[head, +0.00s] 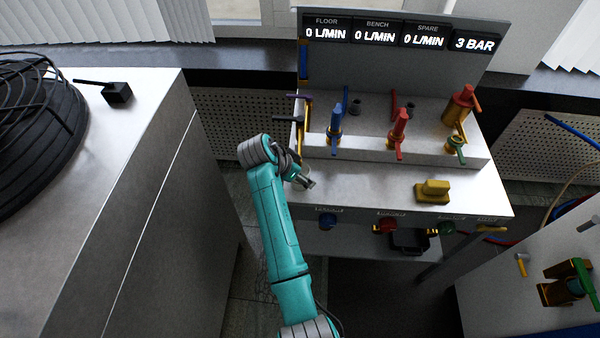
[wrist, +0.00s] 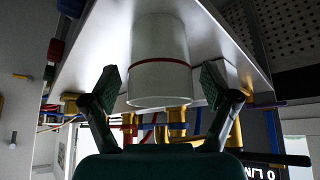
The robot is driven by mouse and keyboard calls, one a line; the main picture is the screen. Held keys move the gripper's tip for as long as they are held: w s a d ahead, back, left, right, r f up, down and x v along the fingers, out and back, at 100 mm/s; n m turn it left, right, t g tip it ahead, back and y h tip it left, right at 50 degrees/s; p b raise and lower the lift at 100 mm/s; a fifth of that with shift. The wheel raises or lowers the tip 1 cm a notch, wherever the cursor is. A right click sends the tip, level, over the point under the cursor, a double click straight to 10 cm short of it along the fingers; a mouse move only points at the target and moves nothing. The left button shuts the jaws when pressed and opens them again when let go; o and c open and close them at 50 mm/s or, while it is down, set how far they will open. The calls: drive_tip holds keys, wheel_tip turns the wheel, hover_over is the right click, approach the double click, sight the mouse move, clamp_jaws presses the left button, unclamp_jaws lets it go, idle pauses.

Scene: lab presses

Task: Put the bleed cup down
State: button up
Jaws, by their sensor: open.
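The bleed cup (wrist: 160,60) is a white cylinder with a thin red line around it. In the wrist view it appears to stand with its far end on the pale metal shelf (wrist: 108,45). My gripper (wrist: 162,85) is open, with one dark fingertip on each side of the cup and a visible gap to both. In the head view my gripper (head: 301,181) is low over the left end of the bench shelf (head: 365,187). There the cup is mostly hidden by my gripper and wrist.
Blue (head: 336,122) and red (head: 399,127) valves stand on the raised step behind. A yellow block (head: 433,191) sits right on the shelf, with free surface between. A display panel (head: 400,36) reads 0 L/MIN and 3 BAR. A metal cabinet (head: 130,190) stands left.

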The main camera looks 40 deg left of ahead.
drive_tip(key=v, duration=1.2)
drive_tip(key=shift+r, duration=0.15)
drive_tip(key=shift+a, duration=0.1)
